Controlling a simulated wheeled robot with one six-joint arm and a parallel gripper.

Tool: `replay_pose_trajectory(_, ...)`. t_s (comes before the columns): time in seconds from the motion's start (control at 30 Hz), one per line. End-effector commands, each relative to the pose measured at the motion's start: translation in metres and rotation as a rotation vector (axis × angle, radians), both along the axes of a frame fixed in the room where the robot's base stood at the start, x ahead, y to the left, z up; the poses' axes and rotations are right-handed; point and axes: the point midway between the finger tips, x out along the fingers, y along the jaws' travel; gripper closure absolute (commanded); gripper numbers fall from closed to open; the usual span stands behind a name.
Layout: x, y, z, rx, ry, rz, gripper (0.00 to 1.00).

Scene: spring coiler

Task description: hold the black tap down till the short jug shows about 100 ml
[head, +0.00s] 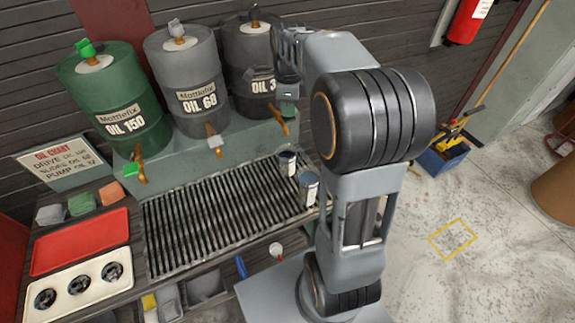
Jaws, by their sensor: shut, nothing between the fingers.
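The dark barrel marked OIL 3-something (248,72) stands at the right of the row, partly behind my arm. Its brass tap (280,127) sticks out at the front, and a dark piece that looks like its black lever (289,108) shows above it. My gripper (288,91) is shut and empty, pointing down right above this lever. I cannot tell whether it touches or presses it. Two dark vessels stand on the grating below: one farther back (287,162) and one nearer (308,186). Which is the short jug, and their levels, I cannot tell.
A green OIL 150 barrel (113,93) and a grey OIL 60 barrel (184,78) stand left, with green and grey taps. The slatted drip grating (205,225) is mostly bare.

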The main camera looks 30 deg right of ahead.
Motion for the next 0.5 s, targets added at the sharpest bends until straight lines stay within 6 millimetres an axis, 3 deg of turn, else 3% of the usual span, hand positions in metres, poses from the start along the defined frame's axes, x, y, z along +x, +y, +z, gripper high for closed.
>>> replay_pose_trajectory(0.5,0.0,0.0,-0.017,0.001,0.001,0.0,1.0)
